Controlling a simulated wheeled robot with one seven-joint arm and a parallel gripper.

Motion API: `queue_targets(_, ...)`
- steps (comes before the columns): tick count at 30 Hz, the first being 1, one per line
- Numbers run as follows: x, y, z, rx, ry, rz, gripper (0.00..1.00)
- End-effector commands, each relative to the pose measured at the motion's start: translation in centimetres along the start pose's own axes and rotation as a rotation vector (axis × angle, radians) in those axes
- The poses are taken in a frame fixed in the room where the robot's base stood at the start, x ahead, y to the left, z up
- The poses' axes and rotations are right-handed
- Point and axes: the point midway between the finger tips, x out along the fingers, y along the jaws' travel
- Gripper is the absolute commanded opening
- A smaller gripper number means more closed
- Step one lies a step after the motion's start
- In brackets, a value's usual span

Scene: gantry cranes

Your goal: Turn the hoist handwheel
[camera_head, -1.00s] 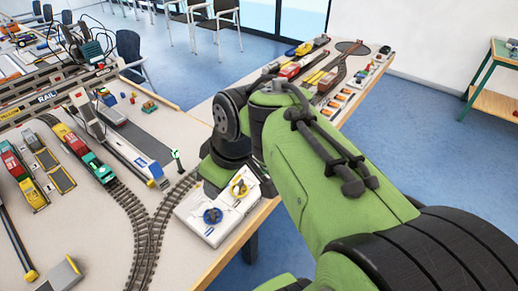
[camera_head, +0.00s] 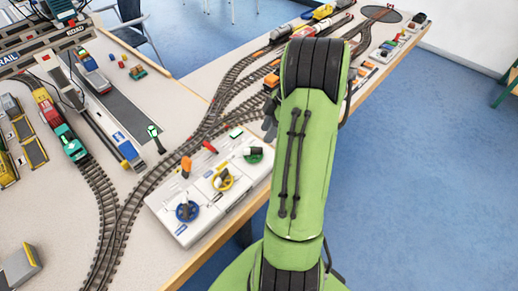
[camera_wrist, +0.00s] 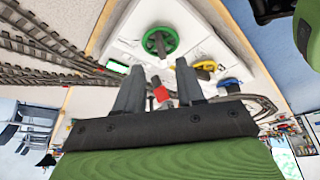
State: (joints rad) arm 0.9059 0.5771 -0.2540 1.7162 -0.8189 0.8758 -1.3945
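A white control panel (camera_head: 240,188) at the table edge carries a blue handwheel (camera_head: 187,211), a yellow handwheel (camera_head: 222,180) and a green handwheel (camera_head: 253,154). I cannot read which one is labelled hoist. In the wrist view the green handwheel (camera_wrist: 160,41) is just beyond the fingertips, with the yellow (camera_wrist: 205,67) and blue (camera_wrist: 229,85) ones to the right. My gripper (camera_wrist: 160,66) is open, its two dark fingers apart. A red lever knob (camera_wrist: 160,94) shows between the fingers; whether they touch it is unclear. In the head view my arm hides most of the gripper.
An orange lever (camera_head: 186,166) and a red lever (camera_head: 210,147) stand along the panel's back edge. Model rail tracks (camera_head: 130,212) curve close behind it. A small signal post (camera_head: 156,138) stands by the track. Blue floor (camera_head: 420,190) is open at the right.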

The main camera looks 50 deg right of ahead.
Motion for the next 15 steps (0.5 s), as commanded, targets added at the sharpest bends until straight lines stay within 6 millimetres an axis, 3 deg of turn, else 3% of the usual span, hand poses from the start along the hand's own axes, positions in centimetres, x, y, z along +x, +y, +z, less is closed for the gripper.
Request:
queue_targets(1, 1.8, -0.1, 0.1, -0.001, 0.001, -0.004, 0.38)
queue_targets(6, 5.6, -0.1, 0.0, 0.000, 0.001, -0.003, 0.38)
queue_targets(10, 7.3, -0.1, 0.0, 0.001, 0.000, -0.002, 0.38)
queue_targets(15, 7.8, 0.0, 0.0, 0.000, 0.000, 0.001, 0.38)
